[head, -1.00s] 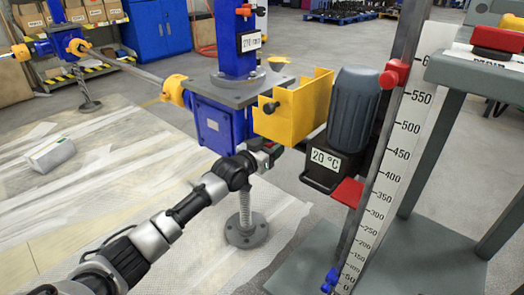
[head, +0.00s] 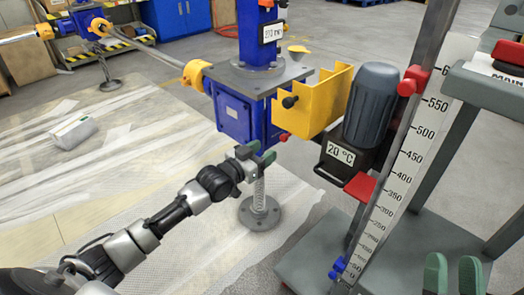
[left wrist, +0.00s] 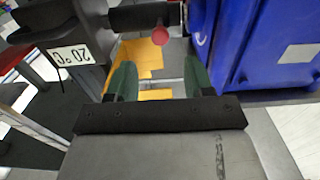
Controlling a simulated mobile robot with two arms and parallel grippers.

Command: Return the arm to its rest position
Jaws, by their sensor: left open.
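My left arm reaches in from the lower left in the head view. Its gripper (head: 262,156) is open and empty, just below the front of the blue screw-jack gearbox (head: 240,112). In the left wrist view its green fingertips (left wrist: 159,82) stand apart with nothing between them. The blue gearbox (left wrist: 262,45) is to their right and a red knob (left wrist: 158,35) lies ahead. My right gripper (head: 452,278) shows at the bottom right edge of the head view, its green fingers apart and empty.
A yellow guard (head: 318,100), a grey motor (head: 374,103) with a "20 °C" label and a scale (head: 408,160) stand to the right. A threaded spindle (head: 259,190) hangs below the gearbox. A wrapped pallet area (head: 90,180) lies left.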

